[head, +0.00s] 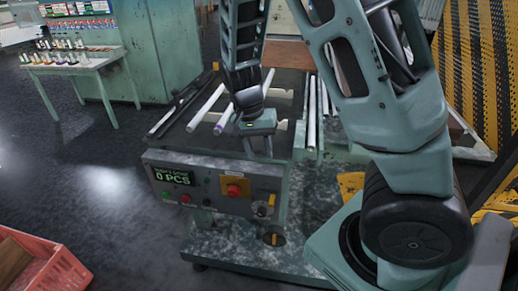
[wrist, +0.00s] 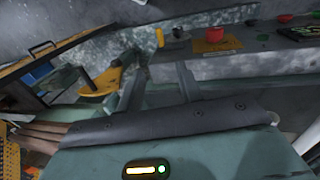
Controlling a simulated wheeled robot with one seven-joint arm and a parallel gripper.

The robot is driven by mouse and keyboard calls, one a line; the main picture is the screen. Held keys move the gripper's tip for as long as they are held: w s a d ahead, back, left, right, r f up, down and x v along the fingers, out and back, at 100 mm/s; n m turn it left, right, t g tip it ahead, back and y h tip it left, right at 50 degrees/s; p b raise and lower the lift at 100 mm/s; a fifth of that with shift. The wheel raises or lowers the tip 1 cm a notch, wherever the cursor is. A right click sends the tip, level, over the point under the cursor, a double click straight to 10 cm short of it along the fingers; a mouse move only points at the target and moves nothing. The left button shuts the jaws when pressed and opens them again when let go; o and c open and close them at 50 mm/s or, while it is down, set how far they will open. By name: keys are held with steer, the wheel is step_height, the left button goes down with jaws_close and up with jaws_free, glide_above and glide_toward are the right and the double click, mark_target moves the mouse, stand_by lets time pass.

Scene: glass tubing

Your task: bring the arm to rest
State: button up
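My gripper (head: 260,150) hangs fingers down in the head view, just behind the control panel at the front edge of the machine. In the wrist view its two grey fingers (wrist: 160,78) stand apart with nothing between them. My arm rises from the lower right and bends over the machine. Pale tubes (head: 207,107) lie on the machine's dark bed (head: 185,128) left of my gripper. Another pale tube (head: 312,125) lies to the right.
The control panel (head: 160,196) has a display reading 0 PCS and a red button (head: 233,190). A red crate (head: 62,272) stands lower left. A table (head: 80,65) with small bottles is at the back left. A yellow-black mesh (head: 475,75) stands right.

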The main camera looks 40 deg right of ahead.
stand_by(0.4)
steer(key=s+a+r+n+y, duration=0.1)
steer(key=s+a+r+n, duration=0.2)
steer(key=a, duration=0.5)
steer(key=s+a+r+n+y, duration=0.1)
steer(key=s+a+n, duration=0.3)
steer(key=a+n, duration=0.3)
steer(key=s+a+r+n+t, duration=0.1)
steer(key=s+a+r+n, duration=0.3)
steer(key=s+a+n, duration=0.4)
steer(key=s, duration=0.3)
steer(key=shift+t, duration=0.4)
